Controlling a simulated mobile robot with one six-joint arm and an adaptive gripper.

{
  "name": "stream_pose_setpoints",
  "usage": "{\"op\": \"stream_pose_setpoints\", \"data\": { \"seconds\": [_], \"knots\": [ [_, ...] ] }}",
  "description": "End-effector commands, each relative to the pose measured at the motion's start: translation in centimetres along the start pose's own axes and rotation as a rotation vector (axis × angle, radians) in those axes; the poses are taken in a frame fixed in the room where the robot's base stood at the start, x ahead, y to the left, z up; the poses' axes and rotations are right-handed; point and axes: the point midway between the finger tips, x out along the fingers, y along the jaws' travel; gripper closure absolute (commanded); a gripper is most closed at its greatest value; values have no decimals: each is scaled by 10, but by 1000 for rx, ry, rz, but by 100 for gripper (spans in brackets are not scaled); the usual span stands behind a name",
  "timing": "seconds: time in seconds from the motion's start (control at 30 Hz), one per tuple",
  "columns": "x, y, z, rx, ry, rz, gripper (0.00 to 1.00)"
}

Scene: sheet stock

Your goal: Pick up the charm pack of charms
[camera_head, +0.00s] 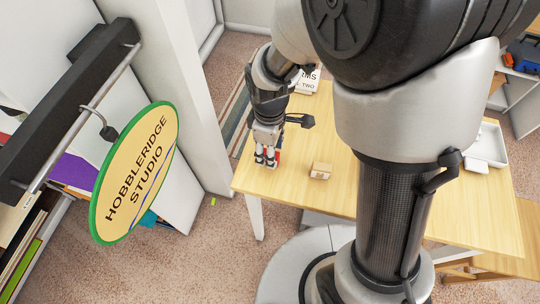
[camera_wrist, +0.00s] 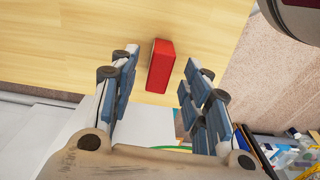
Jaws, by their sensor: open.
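A small red block-like pack (camera_wrist: 161,66), probably the charm pack, lies on the wooden table in the wrist view. Its face shows no readable label. My gripper (camera_wrist: 160,72) is open, with one finger on each side of the pack and a gap on both sides. The left finger is nearer to it. In the head view my gripper (camera_head: 265,161) points down at the table's left end. A bit of red (camera_head: 278,155) shows beside the fingers, and the rest is hidden behind them.
A small tan box (camera_head: 321,171) sits on the table (camera_head: 300,140) right of my gripper. A lettered white card or box (camera_head: 307,82) is at the back, partly hidden. A white tray (camera_head: 486,150) is at the right. A round hanging sign (camera_head: 140,170) is at the left.

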Motion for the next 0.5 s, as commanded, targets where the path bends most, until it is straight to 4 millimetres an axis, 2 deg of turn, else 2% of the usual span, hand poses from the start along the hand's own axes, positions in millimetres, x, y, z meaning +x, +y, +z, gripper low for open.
{"op": "stream_pose_setpoints", "data": {
  "seconds": [0.03,0.17,0.4,0.5],
  "knots": [
    [14,0,2,1,-2,-3,57],
    [30,0,1,0,-2,-2,57],
    [30,0,1,0,0,0,57],
    [30,0,1,-1,0,-1,63]
  ]
}}
